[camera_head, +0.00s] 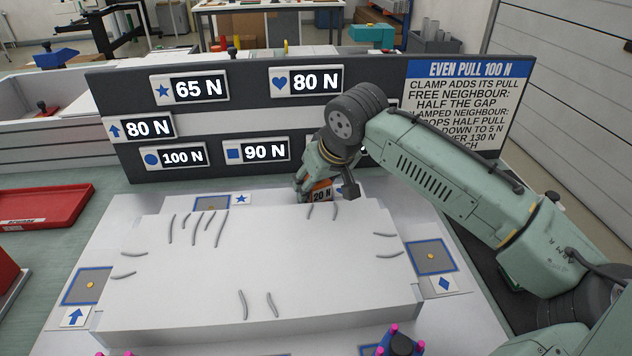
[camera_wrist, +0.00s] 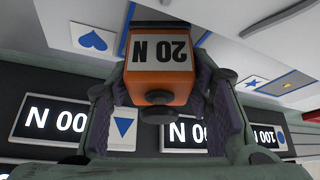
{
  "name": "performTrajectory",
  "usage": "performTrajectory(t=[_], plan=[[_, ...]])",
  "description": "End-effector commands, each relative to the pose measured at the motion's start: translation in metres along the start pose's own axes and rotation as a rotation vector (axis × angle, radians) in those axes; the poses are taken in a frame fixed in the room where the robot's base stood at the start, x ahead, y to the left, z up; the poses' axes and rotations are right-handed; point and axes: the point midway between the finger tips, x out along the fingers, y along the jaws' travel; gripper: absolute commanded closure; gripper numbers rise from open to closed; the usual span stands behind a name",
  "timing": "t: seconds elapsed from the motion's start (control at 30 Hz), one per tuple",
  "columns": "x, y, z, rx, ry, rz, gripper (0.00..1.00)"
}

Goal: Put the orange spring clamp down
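The orange spring clamp (camera_head: 320,193) carries a "20 N" label and is at the back edge of the white sheet (camera_head: 250,235), near a heart-marked card. My gripper (camera_head: 314,187) reaches down there, and the arm partly hides the clamp. In the wrist view, the orange clamp (camera_wrist: 160,77) is between both fingers, which press on its sides, so my gripper (camera_wrist: 160,95) is shut on it. The heart card (camera_wrist: 92,40) shows beside the clamp in that view. I cannot tell whether the clamp's jaws touch the sheet.
A dark display board (camera_head: 290,115) stands close behind the gripper, with a rules sign (camera_head: 455,105) at its right. Blue-outlined pads surround the sheet, such as the star pad (camera_head: 211,204) and diamond pad (camera_head: 430,257). A blue pink-tipped clamp (camera_head: 402,344) is at the front; a red tray (camera_head: 45,207) lies left.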

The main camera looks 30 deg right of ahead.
Motion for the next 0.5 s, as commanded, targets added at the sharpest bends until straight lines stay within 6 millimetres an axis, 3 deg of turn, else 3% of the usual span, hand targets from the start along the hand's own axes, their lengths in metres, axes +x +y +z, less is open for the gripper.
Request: performTrajectory(t=[0.2, 0.5], plan=[[-0.0003, 0.0000, -0.0002, 0.000, 0.000, 0.000, 0.39], [-0.0022, 0.0002, -0.0012, 0.000, 0.000, 0.001, 0.39]])
